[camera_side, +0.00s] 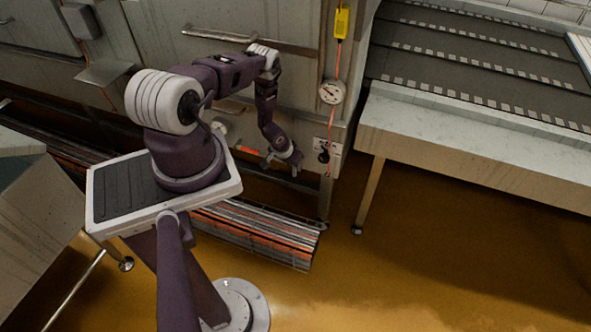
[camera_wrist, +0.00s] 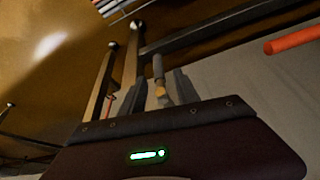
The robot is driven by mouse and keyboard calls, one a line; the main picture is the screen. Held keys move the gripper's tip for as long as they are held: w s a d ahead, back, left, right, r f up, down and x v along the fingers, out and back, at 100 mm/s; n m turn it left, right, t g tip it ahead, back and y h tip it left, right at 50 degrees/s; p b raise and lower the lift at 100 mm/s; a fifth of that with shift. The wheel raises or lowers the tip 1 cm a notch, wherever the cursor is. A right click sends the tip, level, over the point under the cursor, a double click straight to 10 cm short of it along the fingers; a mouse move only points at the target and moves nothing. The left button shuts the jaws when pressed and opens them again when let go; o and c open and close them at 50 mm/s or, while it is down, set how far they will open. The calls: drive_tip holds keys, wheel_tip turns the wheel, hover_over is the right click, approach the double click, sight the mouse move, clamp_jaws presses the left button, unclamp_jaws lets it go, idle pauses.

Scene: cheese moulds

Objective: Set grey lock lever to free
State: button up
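My gripper (camera_side: 283,165) is at the lower right of the steel cabinet front in the side view, pointing down toward a horizontal bar. In the wrist view its two fingers (camera_wrist: 160,88) stand apart, so it is open. A short grey rod (camera_wrist: 158,66), which looks like the grey lock lever, shows beyond and between the fingers, with a small yellowish piece near its lower end. I cannot tell whether the fingers touch it. In the side view I cannot make out the lever or its setting.
An orange-red bar (camera_wrist: 292,40) lies right of the fingers; a red-orange piece shows on the cabinet (camera_side: 248,150). A pale table (camera_side: 450,130) stands right.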

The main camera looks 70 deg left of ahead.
drive_tip(key=x, duration=0.6)
drive_tip(key=shift+c, duration=0.2)
clamp_jaws()
idle(1.2)
